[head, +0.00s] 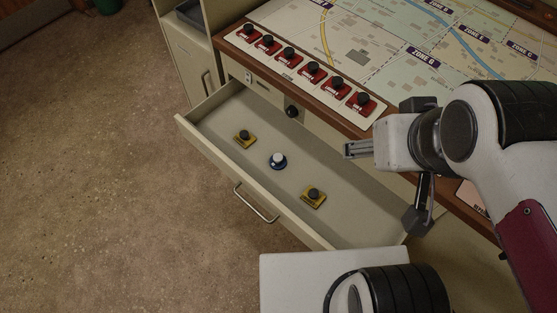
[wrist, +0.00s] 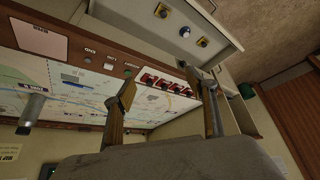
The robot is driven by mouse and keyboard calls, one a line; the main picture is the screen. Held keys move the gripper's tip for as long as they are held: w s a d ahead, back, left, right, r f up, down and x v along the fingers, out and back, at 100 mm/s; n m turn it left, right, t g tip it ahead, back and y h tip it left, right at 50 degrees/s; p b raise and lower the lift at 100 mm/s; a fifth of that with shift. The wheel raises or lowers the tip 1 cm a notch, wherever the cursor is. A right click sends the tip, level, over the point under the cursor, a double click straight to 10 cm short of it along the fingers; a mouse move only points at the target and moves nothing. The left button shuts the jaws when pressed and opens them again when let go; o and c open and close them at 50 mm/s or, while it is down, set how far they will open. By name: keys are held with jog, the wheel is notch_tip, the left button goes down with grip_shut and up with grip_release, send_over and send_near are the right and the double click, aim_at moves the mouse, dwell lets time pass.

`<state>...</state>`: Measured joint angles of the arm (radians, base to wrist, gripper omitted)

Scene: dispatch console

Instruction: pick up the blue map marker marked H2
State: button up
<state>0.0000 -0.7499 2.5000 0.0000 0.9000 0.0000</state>
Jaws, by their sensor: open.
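Yellow square markers with dark knobs (head: 244,137) (head: 314,195) flank the blue one. A row of red markers (head: 313,72) stands on the console edge above, beside the map (head: 380,45). The drawer walls surround the markers. Floor (head: 100,160) is clear at left.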

jog(key=shift+c, duration=0.4)
jog(key=shift+c, duration=1.3)
jog(key=shift+w, duration=0.15)
